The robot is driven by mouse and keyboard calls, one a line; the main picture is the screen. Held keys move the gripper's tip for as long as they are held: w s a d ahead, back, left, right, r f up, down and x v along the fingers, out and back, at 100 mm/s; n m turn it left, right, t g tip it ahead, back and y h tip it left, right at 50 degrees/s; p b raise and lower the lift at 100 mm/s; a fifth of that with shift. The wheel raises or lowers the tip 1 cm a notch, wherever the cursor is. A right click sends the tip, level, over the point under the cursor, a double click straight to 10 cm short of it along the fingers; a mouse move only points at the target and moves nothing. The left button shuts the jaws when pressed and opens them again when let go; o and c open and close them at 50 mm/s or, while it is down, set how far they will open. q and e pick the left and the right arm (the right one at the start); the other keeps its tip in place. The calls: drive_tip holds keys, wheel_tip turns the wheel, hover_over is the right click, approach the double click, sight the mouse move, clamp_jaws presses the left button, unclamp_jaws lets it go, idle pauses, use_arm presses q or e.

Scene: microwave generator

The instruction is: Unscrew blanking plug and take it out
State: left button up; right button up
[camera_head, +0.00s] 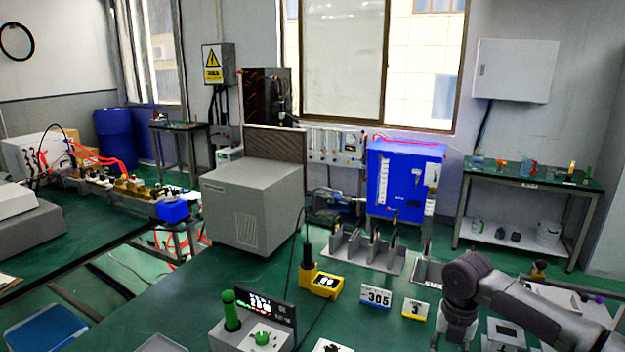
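I cannot make out the blanking plug for certain in the head view. A row of brass-coloured fittings (135,189) with red hoses sits on the bench at the left, too small to pick out a plug. My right arm comes in from the right, and its gripper (453,338) points down over the green table near the bottom edge. The gripper's lower end is cut off or hard to see, so its opening is unclear. My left gripper is not in view.
A blue cabinet (400,182) stands behind.

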drive_tip(key=shift+w+f+b, duration=0.1)
drive_tip(key=shift+f+b, duration=0.3)
drive_tip(key=shift+f, duration=0.05)
wheel_tip(320, 180, down, 5)
drive_tip(key=b, duration=0.5)
drive_tip(key=shift+r, duration=0.1)
drive_tip(key=shift+f, duration=1.7)
drive_tip(key=shift+p, duration=0.4)
drive_tip(key=shift+p, duration=0.45)
